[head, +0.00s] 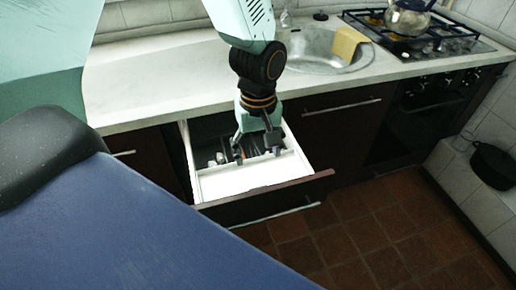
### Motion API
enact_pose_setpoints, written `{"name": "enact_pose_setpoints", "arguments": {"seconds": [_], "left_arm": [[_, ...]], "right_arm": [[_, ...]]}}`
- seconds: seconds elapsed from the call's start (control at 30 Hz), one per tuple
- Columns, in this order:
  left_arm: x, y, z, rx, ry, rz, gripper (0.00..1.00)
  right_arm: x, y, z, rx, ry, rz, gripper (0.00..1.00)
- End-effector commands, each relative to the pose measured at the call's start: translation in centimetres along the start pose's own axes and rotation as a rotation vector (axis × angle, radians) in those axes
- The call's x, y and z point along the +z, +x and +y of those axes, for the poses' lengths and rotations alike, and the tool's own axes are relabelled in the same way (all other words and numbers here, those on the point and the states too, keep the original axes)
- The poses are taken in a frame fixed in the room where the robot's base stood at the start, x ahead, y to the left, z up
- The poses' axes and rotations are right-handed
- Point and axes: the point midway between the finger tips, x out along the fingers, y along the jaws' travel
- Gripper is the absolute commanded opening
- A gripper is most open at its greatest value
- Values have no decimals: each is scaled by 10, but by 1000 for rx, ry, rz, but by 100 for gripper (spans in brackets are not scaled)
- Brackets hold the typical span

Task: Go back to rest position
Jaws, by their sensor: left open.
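My left gripper (256,146) points down over an open drawer (240,181), its fingers spread apart with nothing seen between them. The arm comes down from the top of the view. The drawer has white walls and a dark front, and is pulled out below the counter. Small dark and light items (232,155) lie in its back part, partly hidden by the gripper. Whether the fingertips touch them I cannot tell. My right gripper is not in view.
A black pot (492,165) is at the far right. The tiled floor (380,235) is clear.

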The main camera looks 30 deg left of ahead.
Motion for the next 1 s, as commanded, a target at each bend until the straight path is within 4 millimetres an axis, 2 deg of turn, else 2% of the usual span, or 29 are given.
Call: {"name": "enact_pose_setpoints", "arguments": {"seconds": [0.63,1.0], "left_arm": [[0,-6,0,0,0,0,70],[0,-60,0,0,0,0,70]], "right_arm": [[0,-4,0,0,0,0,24],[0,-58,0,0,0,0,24]]}}
